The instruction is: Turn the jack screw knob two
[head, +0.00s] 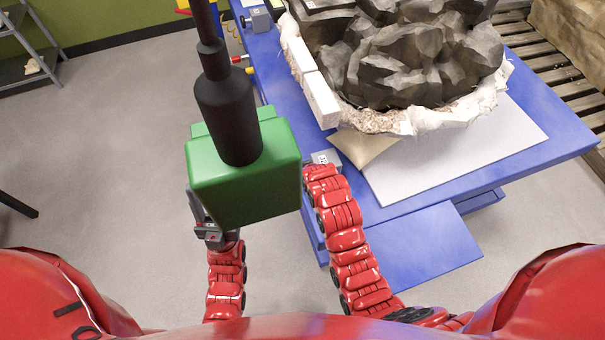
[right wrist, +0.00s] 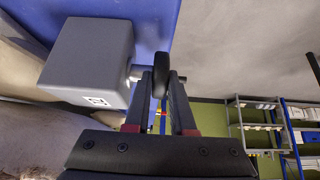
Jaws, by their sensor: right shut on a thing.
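The jack is a grey block (right wrist: 88,62) with a small white label, fixed at the blue table edge in the right wrist view. A short shaft leads from it to a dark knob (right wrist: 161,74). My right gripper (right wrist: 162,88) is shut on the knob, with one finger on each side. In the head view the grey block (head: 325,158) shows at the far end of my right arm; the knob and fingertips are hidden there.
The green block (head: 243,182) with a black rod stands left of my right arm and blocks the view. The blue table (head: 540,95) bears a large dark rock (head: 400,55) in a white jacket. Another grey block (head: 257,19) sits at the table's far edge. Open floor lies left.

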